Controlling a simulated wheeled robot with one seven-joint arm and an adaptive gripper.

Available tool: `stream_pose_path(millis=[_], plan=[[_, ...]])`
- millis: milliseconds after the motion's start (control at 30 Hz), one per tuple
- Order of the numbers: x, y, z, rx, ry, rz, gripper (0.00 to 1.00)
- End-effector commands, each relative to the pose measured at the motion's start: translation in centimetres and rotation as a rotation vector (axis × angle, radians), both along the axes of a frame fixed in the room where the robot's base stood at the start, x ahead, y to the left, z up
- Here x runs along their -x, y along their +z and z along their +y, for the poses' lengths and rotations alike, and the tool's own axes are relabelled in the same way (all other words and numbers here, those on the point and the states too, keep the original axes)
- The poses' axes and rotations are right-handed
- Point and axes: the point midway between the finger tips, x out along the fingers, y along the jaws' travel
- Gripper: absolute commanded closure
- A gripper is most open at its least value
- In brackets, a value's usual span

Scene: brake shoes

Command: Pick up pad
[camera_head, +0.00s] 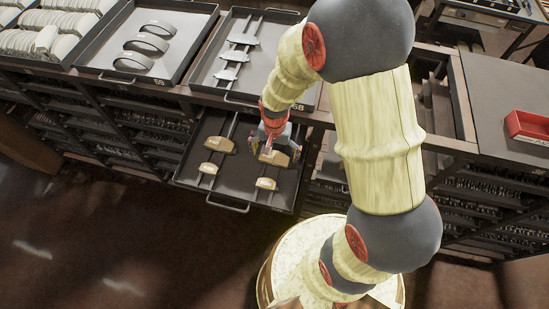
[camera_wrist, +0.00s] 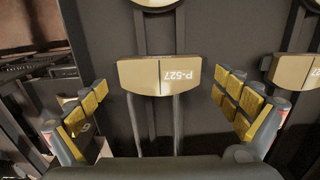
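A tan brake pad (camera_wrist: 145,77) marked P-527 lies in the middle of the wrist view, on two dark rails in an open drawer. In the head view the pad (camera_head: 273,158) is partly covered by my gripper (camera_head: 275,147). In the wrist view my gripper (camera_wrist: 160,93) is open, with one yellow-padded finger to the left of the pad and one to its right. There is a gap between each finger and the pad. Another tan pad (camera_wrist: 292,70) is at the right edge of the wrist view.
The pulled-out drawer (camera_head: 238,191) also holds a front pad (camera_head: 265,184) and two pads on the left, one (camera_head: 219,144) behind the other (camera_head: 207,168). Its walls surround the gripper. Above stand trays with curved shoes (camera_head: 147,44) and grey plates (camera_head: 243,39). A red bin (camera_head: 528,127) is far right.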

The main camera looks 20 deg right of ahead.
Motion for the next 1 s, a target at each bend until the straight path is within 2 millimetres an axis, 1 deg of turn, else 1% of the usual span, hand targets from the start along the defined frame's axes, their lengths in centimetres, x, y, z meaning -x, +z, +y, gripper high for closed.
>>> stream_pose_path(millis=[67,1000], plan=[[0.01,0.01,0.01,0.0,0.0,0.0,0.04],[0.02,0.01,0.0,0.0,0.0,0.0,0.57]])
